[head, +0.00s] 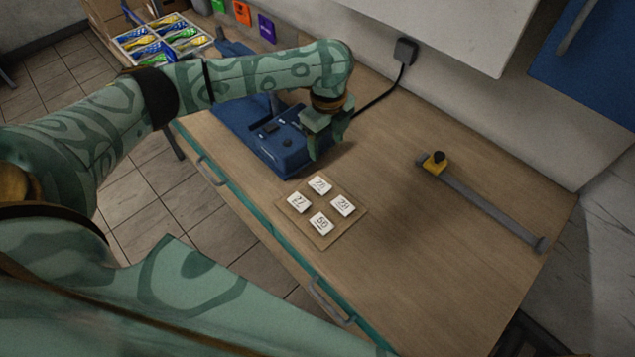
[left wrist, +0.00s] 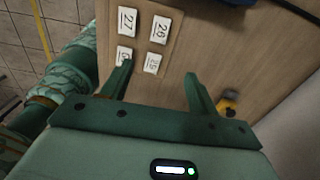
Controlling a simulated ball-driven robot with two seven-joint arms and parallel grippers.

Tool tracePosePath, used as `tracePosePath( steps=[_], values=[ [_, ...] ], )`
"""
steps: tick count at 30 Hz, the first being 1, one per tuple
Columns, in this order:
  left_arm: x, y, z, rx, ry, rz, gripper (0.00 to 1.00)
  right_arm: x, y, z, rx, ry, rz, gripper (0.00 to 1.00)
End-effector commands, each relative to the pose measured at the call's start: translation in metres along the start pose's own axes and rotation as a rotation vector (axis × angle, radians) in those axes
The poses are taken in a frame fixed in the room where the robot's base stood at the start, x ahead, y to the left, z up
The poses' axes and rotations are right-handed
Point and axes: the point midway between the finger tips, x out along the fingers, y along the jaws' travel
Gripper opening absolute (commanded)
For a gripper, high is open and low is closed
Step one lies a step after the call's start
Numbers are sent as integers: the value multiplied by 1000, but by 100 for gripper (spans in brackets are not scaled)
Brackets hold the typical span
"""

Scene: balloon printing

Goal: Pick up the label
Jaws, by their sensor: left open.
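Several small white labels with dark numbers, such as this one (head: 320,186), lie in a two-by-two layout on a thin brown board (head: 322,244) on the table. The left wrist view shows the labels too, one reading 27 (left wrist: 127,21); the left fingertip partly overlaps a label (left wrist: 124,54) in that view. My left gripper (head: 327,148) is open and empty, pointing down beside the right end of the blue machine, behind the labels in the head view. Its two fingers (left wrist: 158,70) stand apart in the left wrist view. My right gripper is not in view.
The blue machine (head: 262,143) stands at the table's left, with a black cable running to a wall box (head: 405,50). A grey rail (head: 490,209) with a yellow and black slider (head: 435,163) lies at right. The wooden table (head: 430,270) is clear between board and rail.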

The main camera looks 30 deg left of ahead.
Motion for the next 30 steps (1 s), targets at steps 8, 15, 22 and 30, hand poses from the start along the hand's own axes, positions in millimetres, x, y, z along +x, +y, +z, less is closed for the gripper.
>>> tracePosePath(
  steps=[8,15,22,30],
  values=[
    [67,1,0,0,3,6,60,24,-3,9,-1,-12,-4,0],
    [105,1,-1,1,3,3,60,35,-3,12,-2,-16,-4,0],
    [121,2,1,0,2,2,60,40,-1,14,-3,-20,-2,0],
    [161,5,4,0,1,3,60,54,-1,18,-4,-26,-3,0]
  ],
)
